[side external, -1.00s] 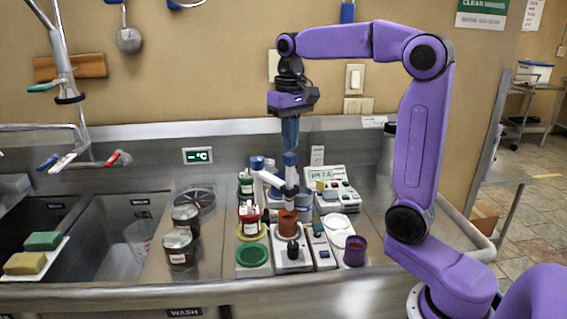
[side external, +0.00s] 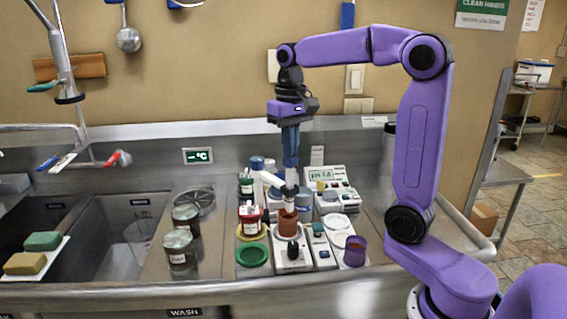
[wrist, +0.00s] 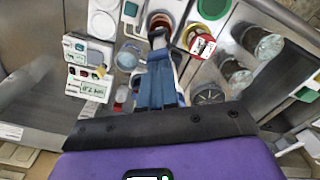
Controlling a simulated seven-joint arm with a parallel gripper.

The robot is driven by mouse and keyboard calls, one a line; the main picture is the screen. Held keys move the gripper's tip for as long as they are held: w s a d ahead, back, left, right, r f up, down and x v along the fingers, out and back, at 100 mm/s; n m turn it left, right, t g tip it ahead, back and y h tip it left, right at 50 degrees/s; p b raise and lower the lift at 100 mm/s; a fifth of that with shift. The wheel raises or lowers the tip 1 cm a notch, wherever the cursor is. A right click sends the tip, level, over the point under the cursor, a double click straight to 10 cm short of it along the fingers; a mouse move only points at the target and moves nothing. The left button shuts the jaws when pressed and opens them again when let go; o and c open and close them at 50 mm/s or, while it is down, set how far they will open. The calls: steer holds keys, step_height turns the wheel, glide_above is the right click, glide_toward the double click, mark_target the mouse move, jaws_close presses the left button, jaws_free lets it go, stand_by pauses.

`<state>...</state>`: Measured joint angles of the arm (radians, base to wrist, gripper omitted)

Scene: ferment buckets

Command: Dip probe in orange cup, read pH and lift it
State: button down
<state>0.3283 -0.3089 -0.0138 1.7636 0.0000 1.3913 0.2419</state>
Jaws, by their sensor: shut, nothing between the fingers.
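The orange-brown cup (side external: 288,222) stands on a white stirrer base (side external: 292,262) at the front; its rim also shows at the top of the wrist view (wrist: 160,20). The pH probe (side external: 289,197) stands upright over the cup, on a white-and-blue swing arm (side external: 266,178). Its lower end appears to be at or inside the cup mouth; the tip is hidden. The pH meter (side external: 323,175) has a lit display, its digits too small to read surely. My gripper (side external: 290,160) is shut and points straight down, directly above the probe's top and seemingly touching it. Its blue fingers (wrist: 160,80) cover part of the probe in the wrist view.
A purple cup (side external: 354,252) stands to the right of the base. The sink (side external: 125,225) is further left. Most counter space around the cup is occupied.

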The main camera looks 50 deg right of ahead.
mark_target(290, 163)
steer(key=shift+f, duration=2.5)
steer(key=shift+r, duration=2.55)
stand_by(3.0)
